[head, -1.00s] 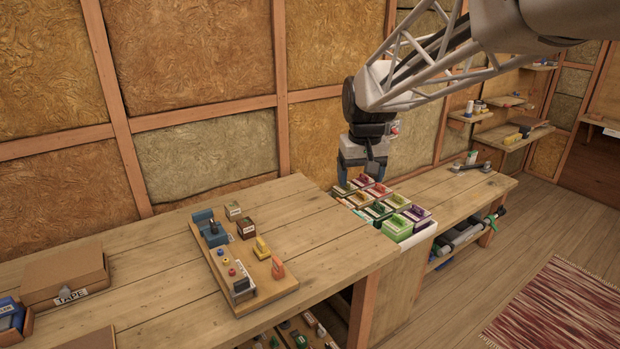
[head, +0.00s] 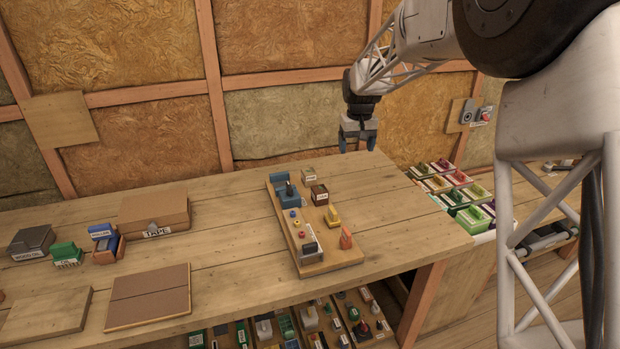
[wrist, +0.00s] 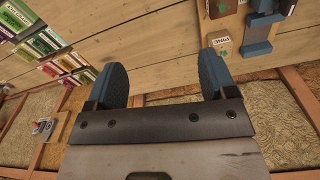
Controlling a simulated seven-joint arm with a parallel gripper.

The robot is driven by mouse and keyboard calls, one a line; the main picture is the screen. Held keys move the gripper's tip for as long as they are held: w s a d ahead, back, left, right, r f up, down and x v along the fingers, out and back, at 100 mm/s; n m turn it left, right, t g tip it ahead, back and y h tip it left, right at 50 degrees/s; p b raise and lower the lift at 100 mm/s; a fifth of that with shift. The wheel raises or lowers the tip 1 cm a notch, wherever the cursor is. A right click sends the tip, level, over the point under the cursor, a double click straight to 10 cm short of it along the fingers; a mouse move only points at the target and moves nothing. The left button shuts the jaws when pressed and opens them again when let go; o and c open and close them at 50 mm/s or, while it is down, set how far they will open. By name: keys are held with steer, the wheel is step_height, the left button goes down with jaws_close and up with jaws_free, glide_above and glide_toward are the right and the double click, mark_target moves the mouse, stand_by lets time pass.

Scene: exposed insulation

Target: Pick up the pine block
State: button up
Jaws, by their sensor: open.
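The pine block (head: 308,174) is a small pale wooden block with a label, at the back edge of a wooden board (head: 340,258) on the bench.
Colourful boxes (head: 455,188) stand to the right. The insulated wall is close behind. Bench planks between board and boxes are clear.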

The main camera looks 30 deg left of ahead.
steer(key=n, duration=0.2)
glide_above(309, 171)
step_height(309, 171, down, 10)
steer(key=shift+d+f, duration=0.1)
steer(key=shift+d, duration=0.05)
steer(key=shift+f, duration=1.3)
steer(key=shift+f, duration=0.1)
steer(key=shift+f, duration=2.5)
steer(key=shift+c, duration=0.2)
steer(key=c, duration=1)
